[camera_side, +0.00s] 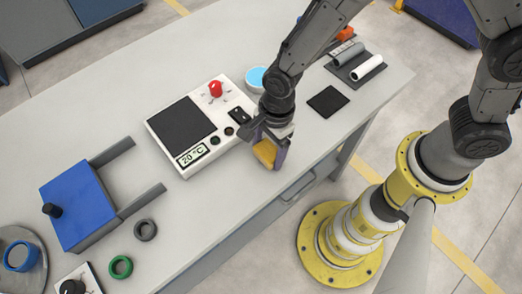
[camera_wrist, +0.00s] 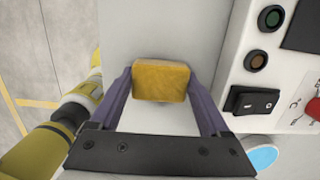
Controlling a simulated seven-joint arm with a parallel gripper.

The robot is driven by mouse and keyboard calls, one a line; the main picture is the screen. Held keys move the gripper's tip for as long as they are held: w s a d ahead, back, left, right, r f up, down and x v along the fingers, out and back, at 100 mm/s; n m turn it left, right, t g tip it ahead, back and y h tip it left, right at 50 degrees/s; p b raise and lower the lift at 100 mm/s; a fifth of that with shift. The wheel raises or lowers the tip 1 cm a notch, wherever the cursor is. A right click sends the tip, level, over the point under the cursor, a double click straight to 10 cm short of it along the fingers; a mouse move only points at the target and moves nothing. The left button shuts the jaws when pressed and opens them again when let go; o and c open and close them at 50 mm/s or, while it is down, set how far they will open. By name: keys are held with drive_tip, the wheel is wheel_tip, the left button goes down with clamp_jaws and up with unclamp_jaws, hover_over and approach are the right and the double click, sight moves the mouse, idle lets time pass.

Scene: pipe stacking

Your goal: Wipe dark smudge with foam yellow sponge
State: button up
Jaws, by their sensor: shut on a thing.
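The yellow foam sponge (camera_side: 264,153) is between the purple fingers of my gripper (camera_side: 270,147), close to the front edge of the table, in front of the white hotplate-like device. In the wrist view the sponge (camera_wrist: 162,80) sits between the two fingers of my gripper (camera_wrist: 163,92), which is shut on it. Whether the sponge touches the table surface I cannot tell. I cannot make out a dark smudge in either view; the sponge and my gripper hide part of the table.
The white device (camera_side: 185,128) with a red knob (camera_side: 215,89) stands beside my gripper. A blue-topped round dish (camera_side: 256,77), a black square (camera_side: 327,101) and a tray with a white tube (camera_side: 367,68) lie farther right. A blue block (camera_side: 77,204) and rings lie left.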

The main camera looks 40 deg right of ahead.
drive_tip(key=shift+d, duration=2.8)
drive_tip(key=shift+a, duration=3.95)
drive_tip(key=shift+a+r, duration=0.1)
drive_tip(key=shift+a, duration=0.15)
wheel_tip(320, 180, up, 8)
